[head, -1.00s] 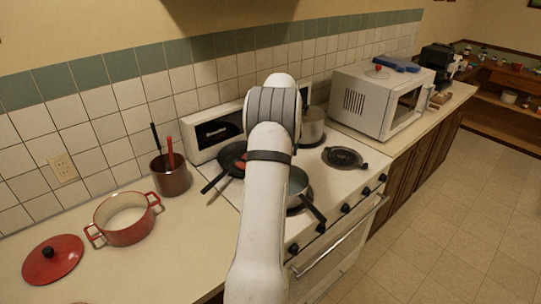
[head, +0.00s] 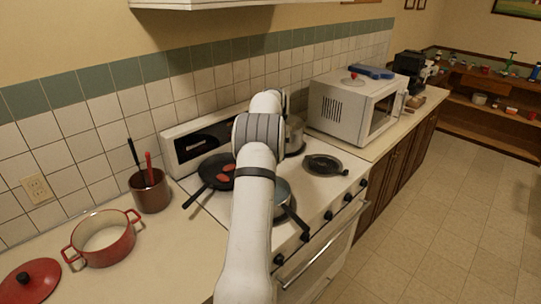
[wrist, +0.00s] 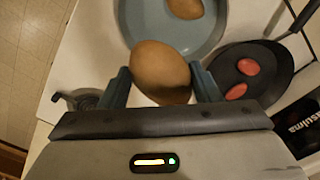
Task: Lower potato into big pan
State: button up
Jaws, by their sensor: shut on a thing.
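My gripper (wrist: 161,84) is shut on a brown potato (wrist: 160,66) in the wrist view, one finger on each side. The potato overlaps the near rim of a blue-grey pan (wrist: 136,22); its exact height above the pan is hard to tell. Another brown potato (wrist: 185,8) lies inside that pan, cut by the top edge of the picture. In the head view the blue-grey pan (head: 282,196) is partly hidden behind my arm on the front of the stove, and my gripper is hidden too.
A dark frying pan (head: 208,174) with two red oval items sits beside the blue-grey pan. A metal pot (head: 295,134) stands at the stove's back. A red pot (head: 103,240) and brown utensil holder (head: 150,192) stand on the left counter.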

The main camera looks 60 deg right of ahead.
notch_tip(320, 180, down, 11)
jog(key=b, duration=0.6)
dwell(1.4)
jog(key=shift+f+b, duration=1.5)
jog(key=shift+f, duration=1.2)
dwell(1.6)
dwell(0.4)
jog(key=o, duration=1.1)
jog(key=shift+o, duration=0.2)
jog(key=shift+r, duration=0.1)
